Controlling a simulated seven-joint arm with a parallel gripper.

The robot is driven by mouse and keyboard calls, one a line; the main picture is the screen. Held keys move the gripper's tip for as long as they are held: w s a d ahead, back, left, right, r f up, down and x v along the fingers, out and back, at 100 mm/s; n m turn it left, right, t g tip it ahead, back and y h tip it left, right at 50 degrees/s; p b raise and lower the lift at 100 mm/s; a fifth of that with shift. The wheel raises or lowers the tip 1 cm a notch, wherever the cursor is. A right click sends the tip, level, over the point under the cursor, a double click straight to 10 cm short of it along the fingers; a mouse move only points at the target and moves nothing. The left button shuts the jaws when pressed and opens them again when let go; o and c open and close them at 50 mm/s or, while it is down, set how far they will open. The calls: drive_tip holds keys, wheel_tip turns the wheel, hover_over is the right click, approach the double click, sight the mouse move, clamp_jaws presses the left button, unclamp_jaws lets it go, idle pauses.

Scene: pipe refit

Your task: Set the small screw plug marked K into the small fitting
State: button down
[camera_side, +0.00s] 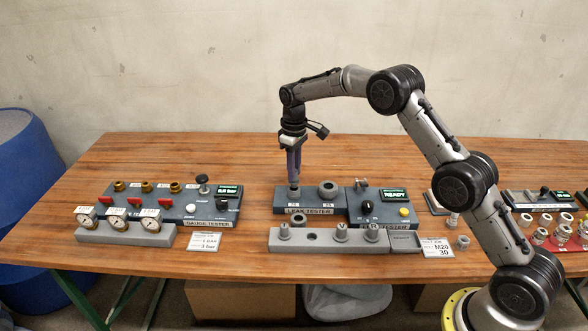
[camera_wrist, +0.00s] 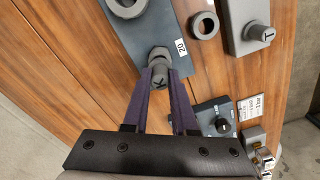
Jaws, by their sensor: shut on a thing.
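The screw plug marked K (camera_wrist: 159,76) is grey, its letter facing the wrist camera. My gripper (camera_wrist: 166,72) is shut on it with dark purple fingers. In the side view my gripper (camera_side: 294,182) points straight down at the left end of the leak tester (camera_side: 310,206). The small fitting (camera_wrist: 160,52) is a grey ring beside the label 20, and plug K overlaps it in the wrist view. In the side view the fitting (camera_side: 295,191) is just under the fingertips. I cannot tell how deep the plug sits in it.
A larger fitting (camera_side: 328,188) stands right of the small one. A loose grey ring (camera_side: 299,220) lies in front of the tester. A grey rack (camera_side: 326,246) with several plugs and an empty hole is nearer. The gauge tester (camera_side: 180,196) is at left; a READY panel (camera_side: 393,195) is at right.

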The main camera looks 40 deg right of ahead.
drive_tip(key=shift+f, duration=0.65)
idle(1.1)
drive_tip(key=shift+c, duration=2.4)
unclamp_jaws()
drive_tip(key=shift+r, duration=0.1)
drive_tip(key=shift+r, duration=3.4)
